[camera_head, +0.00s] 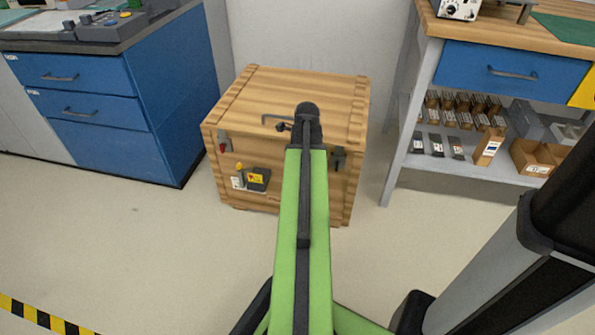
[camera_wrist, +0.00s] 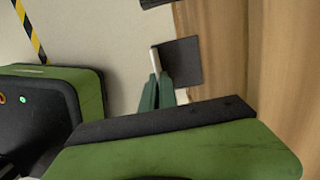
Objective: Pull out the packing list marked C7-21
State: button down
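The wooden crate (camera_head: 290,90) stands against the wall in the head view. On its front is a dark holder with a yellow label (camera_head: 257,179), beside a small white label (camera_head: 237,183). No marking is readable, so I cannot tell which item is C7-21. In the wrist view my gripper (camera_wrist: 157,80) has its green fingertips close together at the end of a thin white strip (camera_wrist: 155,60). The strip lies in front of a dark plate (camera_wrist: 184,62) beside the crate's wood. I cannot tell if the fingers are clamped on the strip. My arm hides the gripper in the head view.
Dark latches (camera_head: 339,158) sit on the crate front. A blue drawer cabinet (camera_head: 90,110) stands left, and a bench with shelves of boxes (camera_head: 465,175) stands right. The floor before the crate is clear; hazard tape (camera_head: 40,319) lies at lower left.

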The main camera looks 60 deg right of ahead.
jog(key=shift+r+p, duration=1.25)
jog(key=shift+r, duration=0.15)
